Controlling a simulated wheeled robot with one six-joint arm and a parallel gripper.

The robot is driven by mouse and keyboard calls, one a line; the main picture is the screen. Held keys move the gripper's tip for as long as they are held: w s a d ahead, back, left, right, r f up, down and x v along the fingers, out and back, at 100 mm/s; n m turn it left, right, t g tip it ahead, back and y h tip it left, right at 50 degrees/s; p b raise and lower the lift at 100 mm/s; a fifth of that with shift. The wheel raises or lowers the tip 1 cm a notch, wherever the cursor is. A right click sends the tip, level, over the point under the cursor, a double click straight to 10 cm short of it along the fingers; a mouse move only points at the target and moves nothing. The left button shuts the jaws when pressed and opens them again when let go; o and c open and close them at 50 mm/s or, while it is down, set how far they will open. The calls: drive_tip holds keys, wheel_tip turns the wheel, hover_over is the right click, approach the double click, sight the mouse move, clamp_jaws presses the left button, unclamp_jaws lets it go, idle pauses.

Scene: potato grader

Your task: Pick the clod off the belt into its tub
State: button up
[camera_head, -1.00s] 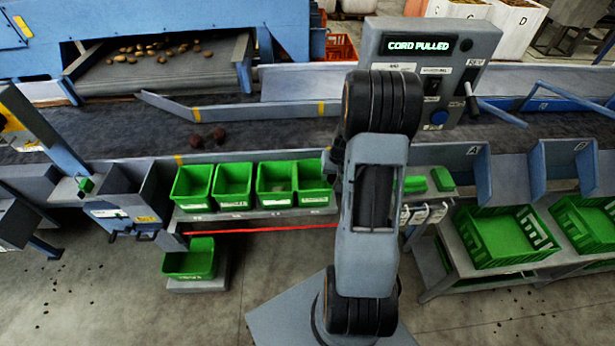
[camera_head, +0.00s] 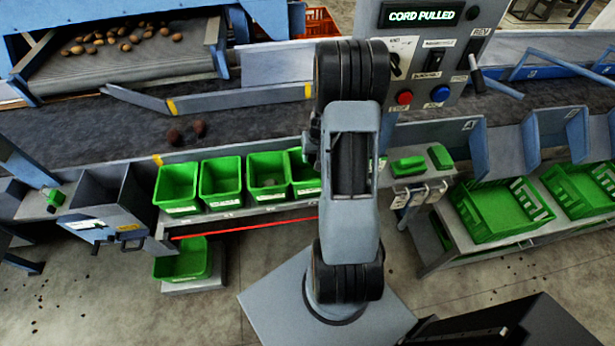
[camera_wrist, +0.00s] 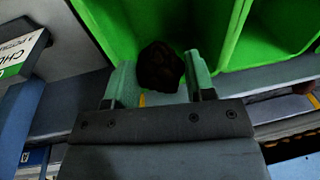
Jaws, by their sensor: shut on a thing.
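My gripper (camera_wrist: 157,78) is shut on a dark brown lump, the clod (camera_wrist: 160,66), which sits between its two pale green fingertips in the wrist view. Behind the held clod are the bright green walls of tubs (camera_wrist: 240,52). In the head view my arm hides most of my gripper and the clod cannot be made out. A row of green tubs (camera_head: 177,209) stands along the near side of the belt (camera_head: 90,136). The right end of the row is partly behind my arm. Their labels are too small to read.
A control box (camera_head: 425,62) reading "CORD PULLED" stands behind my arm. A red cord (camera_head: 250,228) runs below the tub shelf. Green crates (camera_head: 500,212) stand at right, and a lower green tub (camera_head: 182,264) at left.

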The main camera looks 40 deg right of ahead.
wheel_tip(320, 180, down, 2)
drive_tip(key=shift+b, duration=0.35)
drive_tip(key=o, duration=1)
drive_tip(key=shift+r, duration=0.1)
wheel_tip(320, 180, up, 14)
drive_tip(key=s+d+b, duration=0.1)
drive_tip(key=s, duration=0.1)
drive_tip(key=shift+f, duration=0.25)
drive_tip(key=shift+d, duration=0.1)
